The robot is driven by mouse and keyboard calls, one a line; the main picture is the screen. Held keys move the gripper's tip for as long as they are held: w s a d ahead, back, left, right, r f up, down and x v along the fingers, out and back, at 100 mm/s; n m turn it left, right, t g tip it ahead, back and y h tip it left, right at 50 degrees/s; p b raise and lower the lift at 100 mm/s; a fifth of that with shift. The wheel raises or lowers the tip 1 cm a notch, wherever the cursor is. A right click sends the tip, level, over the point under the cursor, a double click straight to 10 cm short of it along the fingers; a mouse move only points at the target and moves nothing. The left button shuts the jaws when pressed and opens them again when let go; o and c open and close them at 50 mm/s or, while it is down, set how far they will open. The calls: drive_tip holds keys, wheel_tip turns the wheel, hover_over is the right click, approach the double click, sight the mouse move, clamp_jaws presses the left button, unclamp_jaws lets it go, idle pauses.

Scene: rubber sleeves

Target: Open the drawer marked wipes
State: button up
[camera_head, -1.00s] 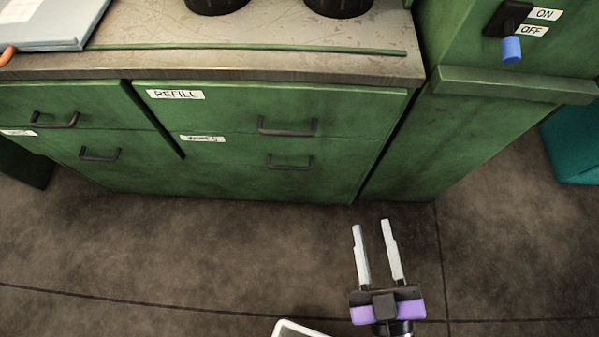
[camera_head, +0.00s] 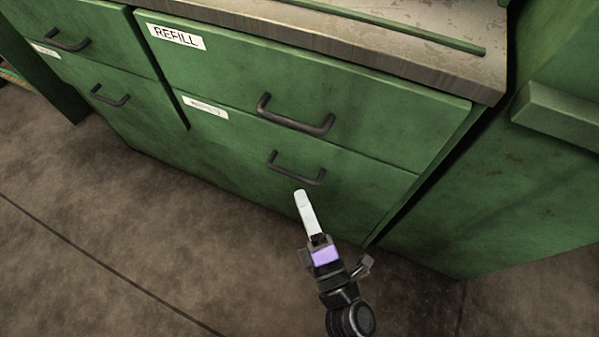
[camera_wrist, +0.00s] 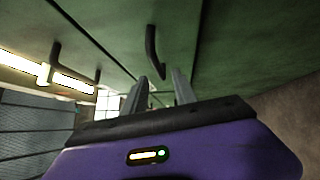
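The drawer marked wipes (camera_head: 230,145) is the lower green drawer under the one marked REFILL, and it sits shut. Its small white label (camera_head: 205,107) is hard to read now. Its dark bar handle (camera_head: 297,168) is in the middle of the front. My gripper (camera_head: 301,196) is just below and in front of this handle, seen edge-on, so one pale finger hides the other. In the wrist view both fingers (camera_wrist: 163,88) stand apart. The handle (camera_wrist: 151,45) shows ahead of the gap between them; I cannot tell if it touches a finger.
The REFILL drawer (camera_head: 390,130) above is shut, with its own handle (camera_head: 295,115) close over the wipes handle. More shut drawers (camera_head: 75,75) are at the left. A green cabinet (camera_head: 500,190) with a jutting ledge stands at the right. The floor (camera_head: 150,250) in front is clear.

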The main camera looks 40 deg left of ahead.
sight(290, 172)
drive_tip(key=shift+n, duration=0.3)
drive_tip(key=b+x, duration=0.1)
drive_tip(key=x, duration=0.6)
drive_tip(key=shift+w+a+r, duration=0.15)
drive_tip(key=shift+a+r, duration=0.05)
drive_tip(key=shift+a, duration=0.15)
drive_tip(key=shift+c, duration=0.4)
clamp_jaws()
idle(0.6)
